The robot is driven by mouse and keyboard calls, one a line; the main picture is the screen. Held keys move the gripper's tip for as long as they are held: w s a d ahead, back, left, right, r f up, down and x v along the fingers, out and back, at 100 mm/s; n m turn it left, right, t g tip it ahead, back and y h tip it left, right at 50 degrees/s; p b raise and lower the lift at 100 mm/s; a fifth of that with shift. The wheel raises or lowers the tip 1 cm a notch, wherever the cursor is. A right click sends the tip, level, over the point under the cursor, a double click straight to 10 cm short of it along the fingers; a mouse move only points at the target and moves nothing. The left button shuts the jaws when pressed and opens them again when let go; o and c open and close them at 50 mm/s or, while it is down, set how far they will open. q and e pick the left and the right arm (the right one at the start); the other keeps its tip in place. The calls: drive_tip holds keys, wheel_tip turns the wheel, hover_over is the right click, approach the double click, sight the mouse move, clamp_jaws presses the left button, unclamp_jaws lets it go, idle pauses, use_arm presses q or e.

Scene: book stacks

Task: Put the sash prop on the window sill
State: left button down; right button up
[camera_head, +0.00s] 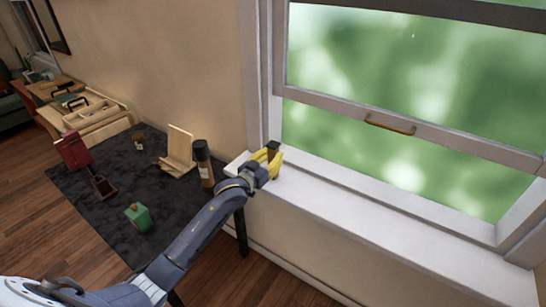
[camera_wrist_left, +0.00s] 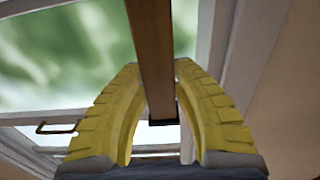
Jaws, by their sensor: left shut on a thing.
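My left gripper (camera_head: 268,163) has yellow fingers and is at the left end of the window sill (camera_head: 370,218), close to the frame's left side. It is shut on the sash prop. The dark brown end of the sash prop (camera_head: 272,147) shows between the fingers; most of it is hidden by them. In the left wrist view the prop (camera_wrist_left: 152,60) is a brown wooden bar with a black end (camera_wrist_left: 164,136), between the yellow fingers (camera_wrist_left: 160,110). I cannot tell whether it touches the sill. My right gripper is not in view.
The window sash (camera_head: 430,140) is partly raised, with a brass handle (camera_head: 390,124). The sill's middle and right are clear. A dark table (camera_head: 115,235) holds a dark bottle (camera_head: 204,165) near my gripper, a wooden stand (camera_head: 179,148), a green box (camera_head: 138,217) and a red object (camera_head: 73,150).

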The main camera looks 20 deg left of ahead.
use_arm(q)
drive_tip(key=shift+f, duration=0.1)
drive_tip(key=c, duration=1.2)
unclamp_jaws()
drive_tip(key=shift+o, duration=0.2)
